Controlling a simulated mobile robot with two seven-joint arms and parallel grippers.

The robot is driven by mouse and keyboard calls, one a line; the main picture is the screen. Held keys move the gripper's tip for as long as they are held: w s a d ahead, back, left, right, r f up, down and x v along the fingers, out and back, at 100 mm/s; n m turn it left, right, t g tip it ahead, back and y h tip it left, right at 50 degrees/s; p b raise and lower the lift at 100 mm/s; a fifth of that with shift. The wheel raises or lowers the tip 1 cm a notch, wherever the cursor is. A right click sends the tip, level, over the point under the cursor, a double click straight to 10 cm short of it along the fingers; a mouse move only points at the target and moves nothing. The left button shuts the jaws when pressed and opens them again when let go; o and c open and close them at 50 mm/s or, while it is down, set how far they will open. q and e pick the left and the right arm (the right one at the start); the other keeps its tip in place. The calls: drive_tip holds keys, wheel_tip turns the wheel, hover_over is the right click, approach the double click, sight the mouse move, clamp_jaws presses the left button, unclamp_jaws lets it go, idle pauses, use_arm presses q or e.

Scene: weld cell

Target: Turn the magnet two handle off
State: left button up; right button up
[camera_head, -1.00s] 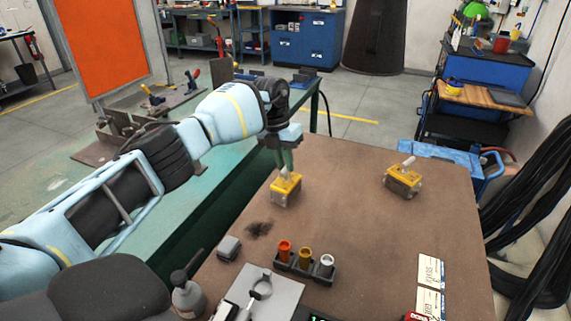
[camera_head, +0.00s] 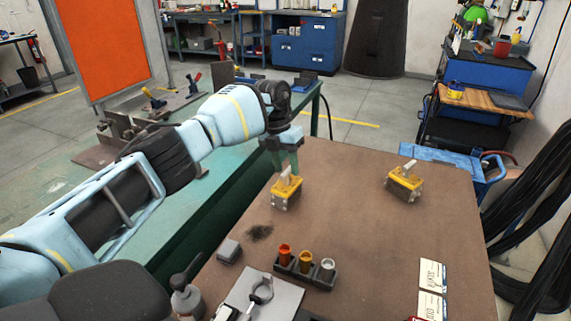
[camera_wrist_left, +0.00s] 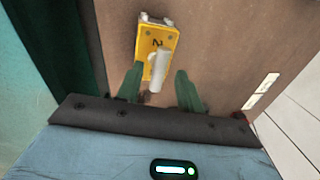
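Magnet two (camera_head: 286,196), a yellow-topped block, sits on the brown table near its back left edge. A "2" shows on its yellow top in the left wrist view (camera_wrist_left: 153,60). Its pale handle (camera_wrist_left: 158,66) points toward the gripper there and also stands out on top in the head view (camera_head: 287,178). My left gripper (camera_head: 281,164) is just behind the magnet. Its green fingers are spread, with the handle's end between them in the wrist picture and gaps on both sides. Contact is not visible. My right gripper is out of view.
A second yellow magnet (camera_head: 404,186) with a handle stands to the right. A dark holder with coloured cups (camera_head: 304,264), a small grey block (camera_head: 229,250) and a grey plate (camera_head: 280,297) are nearer the front. The table's middle is clear.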

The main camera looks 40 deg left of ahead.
use_arm(q)
wheel_tip(320, 180, up, 8)
drive_tip(key=a, duration=0.1)
drive_tip(key=shift+a+f, duration=0.15)
drive_tip(key=shift+a, duration=0.1)
drive_tip(key=shift+s, duration=0.1)
idle(0.5)
